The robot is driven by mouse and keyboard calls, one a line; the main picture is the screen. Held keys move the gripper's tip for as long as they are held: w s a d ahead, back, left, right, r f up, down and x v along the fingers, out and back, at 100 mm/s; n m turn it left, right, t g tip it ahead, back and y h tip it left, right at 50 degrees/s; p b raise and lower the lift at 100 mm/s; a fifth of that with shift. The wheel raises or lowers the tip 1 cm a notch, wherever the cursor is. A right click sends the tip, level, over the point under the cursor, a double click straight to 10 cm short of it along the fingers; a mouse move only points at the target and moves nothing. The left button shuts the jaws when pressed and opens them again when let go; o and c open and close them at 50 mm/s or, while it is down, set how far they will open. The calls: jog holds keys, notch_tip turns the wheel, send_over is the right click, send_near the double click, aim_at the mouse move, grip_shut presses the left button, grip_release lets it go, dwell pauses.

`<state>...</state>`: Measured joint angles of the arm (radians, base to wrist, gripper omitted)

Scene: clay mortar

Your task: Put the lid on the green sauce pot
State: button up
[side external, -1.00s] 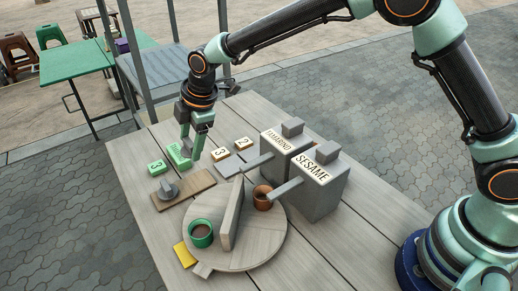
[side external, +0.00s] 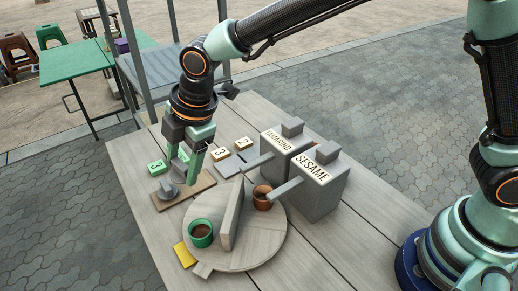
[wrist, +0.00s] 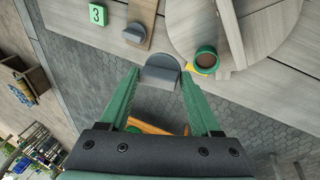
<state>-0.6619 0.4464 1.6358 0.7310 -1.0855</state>
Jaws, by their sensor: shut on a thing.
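The green sauce pot (side external: 202,238) stands open on a round wooden board, with dark sauce inside. It also shows in the wrist view (wrist: 206,62). My gripper (side external: 187,168) is over the far left of the table, beyond the pot. In the wrist view, my gripper (wrist: 163,82) is shut on a grey lid (wrist: 160,66) with a rounded edge. In the side view the held lid is mostly hidden by the fingers. Another grey lid (side external: 168,191) lies on a small wooden board (side external: 200,184), near and below my fingertips.
An upright wooden divider (side external: 232,215) stands on the round board (side external: 258,252) between the green pot and a brown pot (side external: 262,199). Grey boxes marked TAMARIND (side external: 276,142) and SESAME (side external: 313,171) stand right. A yellow piece (side external: 184,255) lies beside the round board.

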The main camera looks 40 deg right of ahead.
jog(key=shift+n, duration=0.6)
jog(key=shift+s+a+f, duration=0.2)
jog(key=shift+s+f, duration=0.85)
jog(key=shift+f, duration=0.3)
jog(key=shift+s+a+f, duration=0.2)
jog(key=shift+s+f, duration=0.85)
jog(key=shift+f, duration=0.3)
jog(key=shift+s+a+f, duration=0.2)
jog(key=shift+s+f, duration=0.85)
jog(key=shift+f, duration=0.3)
jog(key=shift+f, duration=0.4)
jog(key=o, duration=1.4)
jog(key=shift+c, duration=0.2)
jog(key=shift+o, duration=0.2)
notch_tip(320, 180, up, 7)
